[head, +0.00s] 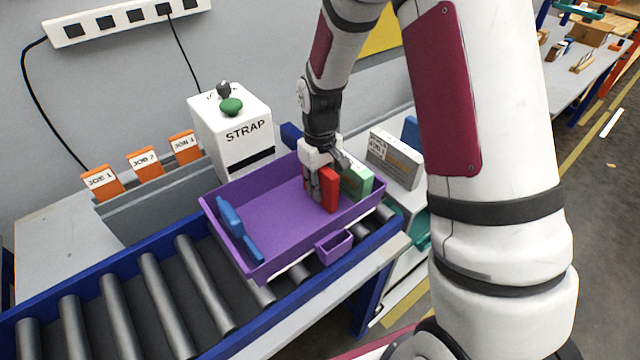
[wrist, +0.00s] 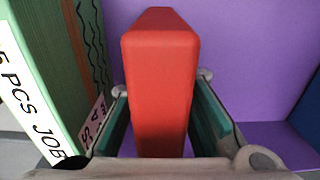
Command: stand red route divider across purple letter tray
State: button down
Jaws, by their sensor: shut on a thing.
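The red route divider (head: 328,190) is upright in the purple letter tray (head: 275,260), towards the tray's right side. My gripper (head: 318,188) is shut on the red divider, with a finger on each side of it. In the wrist view the red divider (wrist: 160,85) fills the middle between the fingers, over the purple tray floor (wrist: 255,50). A green job block (head: 357,179) stands right beside the divider in the head view; it also shows at the left of the wrist view (wrist: 50,70). I cannot tell whether the divider's lower edge touches the tray floor.
A blue divider (head: 238,230) stands at the tray's left end. The tray sits on a roller conveyor (head: 160,290) with blue rails. A white strap machine (head: 232,130) stands behind it, with orange job cards (head: 145,163) to its left. A grey labelled box (head: 395,160) is behind right.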

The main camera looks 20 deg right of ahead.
jog(key=shift+f, duration=0.15)
jog(key=c, duration=1.4)
grip_release()
jog(key=shift+c, duration=0.2)
notch_tip(320, 180, up, 12)
jog(key=shift+r, duration=0.1)
jog(key=s+r+m+t, duration=0.1)
jog(key=s+r+t, duration=0.1)
jog(key=s+r, duration=0.5)
jog(key=s+r+m+t, duration=0.2)
jog(key=s+r, duration=0.4)
jog(key=s, duration=1.2)
jog(key=shift+d+r+m, duration=0.15)
jog(key=shift+r+m, duration=0.15)
jog(key=shift+r, duration=0.1)
jog(key=shift+s, duration=0.1)
